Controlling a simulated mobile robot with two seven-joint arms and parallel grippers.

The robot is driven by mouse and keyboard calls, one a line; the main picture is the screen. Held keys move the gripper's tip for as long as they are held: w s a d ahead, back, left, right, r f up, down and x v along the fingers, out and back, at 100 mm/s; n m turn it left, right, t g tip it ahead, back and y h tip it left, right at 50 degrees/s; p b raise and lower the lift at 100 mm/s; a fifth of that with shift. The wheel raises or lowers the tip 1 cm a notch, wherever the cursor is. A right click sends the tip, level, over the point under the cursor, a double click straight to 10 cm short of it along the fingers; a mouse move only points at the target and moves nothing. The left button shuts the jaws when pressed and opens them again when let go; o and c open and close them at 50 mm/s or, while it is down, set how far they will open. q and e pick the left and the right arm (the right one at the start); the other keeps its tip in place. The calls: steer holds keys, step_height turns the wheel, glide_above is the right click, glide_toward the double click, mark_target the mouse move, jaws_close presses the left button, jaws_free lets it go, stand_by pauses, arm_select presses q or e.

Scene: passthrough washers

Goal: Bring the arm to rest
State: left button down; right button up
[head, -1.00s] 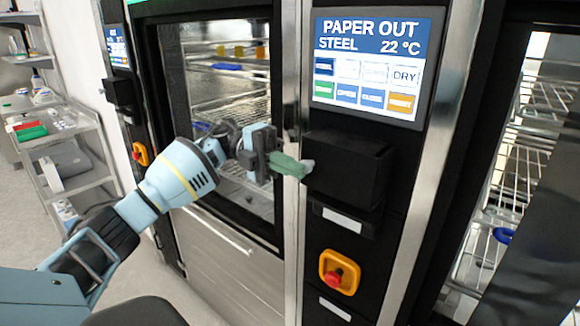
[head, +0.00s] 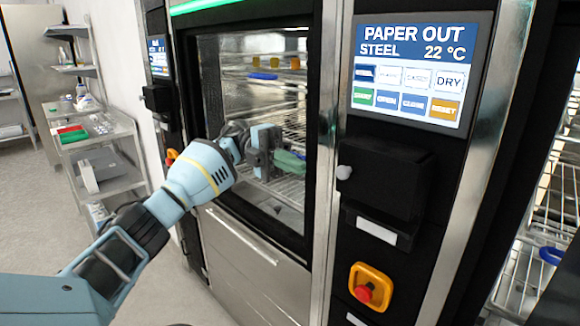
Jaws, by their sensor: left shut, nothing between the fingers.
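My left arm comes in from the lower left. Its gripper (head: 292,163) has green fingertips and is shut and empty in front of the washer's glass door (head: 225,80). The fingertips are near the metal door post (head: 322,140), apart from the black box (head: 385,180) on the control panel. My right gripper is not in view.
The washer's screen (head: 417,70) reads PAPER OUT, STEEL, 22 °C. A red stop button on a yellow base (head: 367,288) sits below the black box. A steel shelf cart (head: 100,160) stands at the left. Open floor (head: 30,215) shows at the lower left.

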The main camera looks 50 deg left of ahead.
arm_select(q)
steer(key=shift+w+a+r, duration=0.1)
steer(key=shift+w+a, duration=0.05)
steer(key=shift+a, duration=0.95)
